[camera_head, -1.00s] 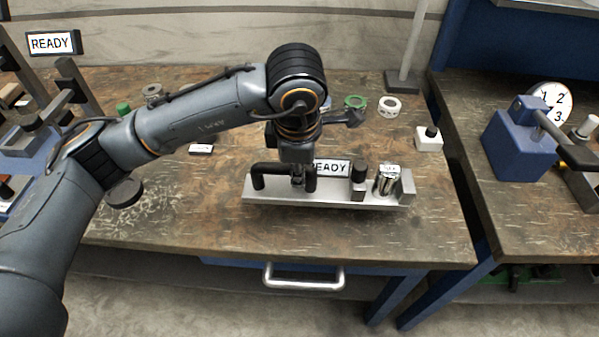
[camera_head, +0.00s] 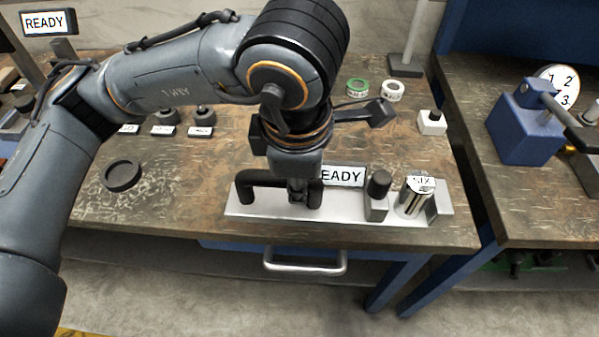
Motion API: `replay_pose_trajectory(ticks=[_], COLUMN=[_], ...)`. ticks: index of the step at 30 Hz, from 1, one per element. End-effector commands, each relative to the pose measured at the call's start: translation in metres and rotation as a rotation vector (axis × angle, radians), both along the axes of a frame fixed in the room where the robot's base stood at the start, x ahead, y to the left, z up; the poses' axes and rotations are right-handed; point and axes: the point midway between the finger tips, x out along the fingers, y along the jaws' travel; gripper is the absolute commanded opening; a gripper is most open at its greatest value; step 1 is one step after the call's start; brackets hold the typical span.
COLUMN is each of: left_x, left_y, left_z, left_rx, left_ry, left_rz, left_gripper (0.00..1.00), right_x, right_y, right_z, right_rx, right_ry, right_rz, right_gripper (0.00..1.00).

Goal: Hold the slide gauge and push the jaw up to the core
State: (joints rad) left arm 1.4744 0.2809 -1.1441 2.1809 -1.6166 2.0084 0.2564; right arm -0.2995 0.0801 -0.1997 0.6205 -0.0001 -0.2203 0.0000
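The slide gauge (camera_head: 340,212) is a pale metal bar lying along the bench's front edge, with a black handle (camera_head: 245,188) at its left. The jaw (camera_head: 377,203), a grey block with a black knob, stands on the bar. The shiny cylindrical core (camera_head: 412,202), its top marked SIX, stands between the jaw and the end block (camera_head: 440,208). A small gap shows between jaw and core. My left gripper (camera_head: 298,196) points down at the right part of the handle. Its fingers are small and partly hidden, so I cannot tell whether they grip it. My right gripper is not in view.
A READY sign (camera_head: 343,175) stands behind the gauge. Two tape rolls, one green (camera_head: 357,88) and one white (camera_head: 392,91), and a white block (camera_head: 432,122) sit farther back. A black round dish (camera_head: 122,175) lies left. A blue device (camera_head: 525,130) stands on the right bench.

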Motion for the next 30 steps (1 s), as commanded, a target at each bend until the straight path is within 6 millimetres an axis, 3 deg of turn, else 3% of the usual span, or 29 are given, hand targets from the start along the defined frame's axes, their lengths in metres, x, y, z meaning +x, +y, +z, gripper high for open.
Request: replay_pose_trajectory(ticks=[8,30], left_x=[0.003,0.03], left_y=[-0.001,0.001], left_z=[-0.001,-0.025], left_rx=[-0.007,-0.007], left_ry=[-0.005,-0.006], left_rz=[0.002,0.002], left_gripper=[0.0,0.0], right_x=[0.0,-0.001], right_y=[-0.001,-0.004], right_z=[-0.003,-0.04], right_rx=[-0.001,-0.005], right_ry=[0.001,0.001], right_rz=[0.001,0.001], right_gripper=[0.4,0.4])
